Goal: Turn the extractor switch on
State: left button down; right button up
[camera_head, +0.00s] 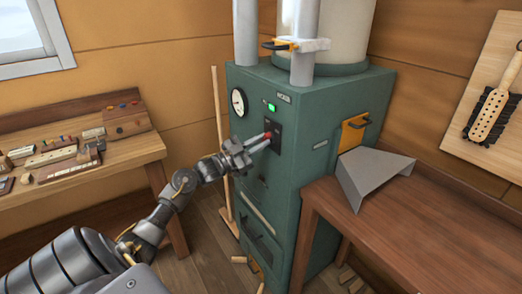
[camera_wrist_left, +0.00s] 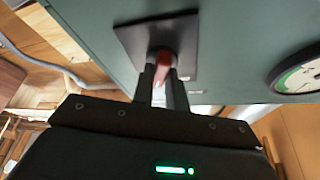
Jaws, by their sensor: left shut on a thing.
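The extractor switch is a red lever (camera_wrist_left: 163,60) on a black plate (camera_head: 276,131) on the front of a green cabinet (camera_head: 285,185). The black plate also shows in the left wrist view (camera_wrist_left: 190,38). My left gripper (camera_head: 266,137) is at the plate, its two fingers reaching the red lever. In the left wrist view the fingers (camera_wrist_left: 162,85) stand on both sides of the lever and are shut on it. A green lamp (camera_head: 271,106) above the plate is lit. My right gripper is not in view.
A round gauge (camera_head: 239,102) sits left of the plate. A workbench (camera_head: 80,165) with tools stands at left. A brown table (camera_head: 420,220) with a grey metal chute (camera_head: 370,175) is at right. A wooden pole (camera_head: 220,150) leans beside the cabinet. Wood scraps lie on the floor.

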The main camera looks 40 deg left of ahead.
pick_arm(q)
jog(key=m+b, duration=0.1)
jog(key=m, duration=0.1)
jog(key=shift+m+g+h, duration=0.4)
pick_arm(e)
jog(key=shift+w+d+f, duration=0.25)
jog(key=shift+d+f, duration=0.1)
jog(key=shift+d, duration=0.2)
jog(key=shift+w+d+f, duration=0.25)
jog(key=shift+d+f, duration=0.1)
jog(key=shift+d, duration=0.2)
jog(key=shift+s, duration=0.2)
pick_arm(q)
jog(key=c, duration=1.4)
grip_release()
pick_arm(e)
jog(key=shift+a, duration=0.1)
pick_arm(q)
jog(key=shift+a, duration=0.1)
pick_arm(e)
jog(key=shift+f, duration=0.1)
